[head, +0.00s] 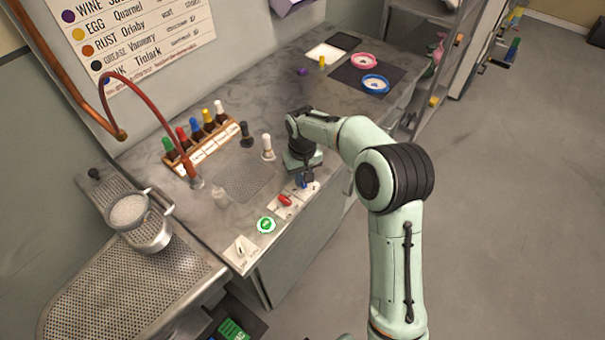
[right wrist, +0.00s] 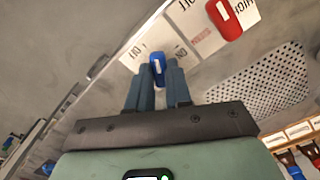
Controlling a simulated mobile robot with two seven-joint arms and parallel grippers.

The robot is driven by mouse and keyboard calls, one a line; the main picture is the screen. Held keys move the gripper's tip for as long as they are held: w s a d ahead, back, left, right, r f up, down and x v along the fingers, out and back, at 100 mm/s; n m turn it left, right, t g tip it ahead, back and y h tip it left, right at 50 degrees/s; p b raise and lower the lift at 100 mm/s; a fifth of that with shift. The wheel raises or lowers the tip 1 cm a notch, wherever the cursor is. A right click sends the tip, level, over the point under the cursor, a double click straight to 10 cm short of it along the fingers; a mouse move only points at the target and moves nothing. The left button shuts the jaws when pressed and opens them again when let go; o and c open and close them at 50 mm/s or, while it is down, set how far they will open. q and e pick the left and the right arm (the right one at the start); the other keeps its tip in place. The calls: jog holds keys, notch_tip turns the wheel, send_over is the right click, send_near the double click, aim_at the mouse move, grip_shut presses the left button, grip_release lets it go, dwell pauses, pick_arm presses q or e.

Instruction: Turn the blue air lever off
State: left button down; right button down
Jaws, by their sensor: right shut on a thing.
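The blue air lever (head: 303,182) sits on a pale label plate at the front edge of the counter. In the right wrist view the blue lever (right wrist: 157,66) stands between the two fingertips. My right gripper (right wrist: 158,85) is shut on it, and the lever's tip shows past the fingers. In the head view my right gripper (head: 306,172) reaches down over the lever and hides part of it and its plate. The lever's exact angle against the plate's markings is hard to read. My left gripper is not in view.
A red lever (head: 285,200) sits just left of the blue one, and a round green button (head: 266,224) farther left. A white-topped bottle (head: 268,148), a dark bottle (head: 246,134) and a perforated plate (head: 240,177) lie behind. A bottle rack (head: 200,140) stands farther back.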

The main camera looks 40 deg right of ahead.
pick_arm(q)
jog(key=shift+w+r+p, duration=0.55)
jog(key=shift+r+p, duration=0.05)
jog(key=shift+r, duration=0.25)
pick_arm(e)
jog(key=n, duration=0.6)
jog(key=shift+n, duration=0.3)
jog(key=c, duration=1)
grip_release()
jog(key=shift+c, duration=0.2)
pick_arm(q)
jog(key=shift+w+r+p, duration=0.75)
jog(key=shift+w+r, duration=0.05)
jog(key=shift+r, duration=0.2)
pick_arm(e)
notch_tip(320, 180, up, 13)
jog(key=shift+r, duration=0.2)
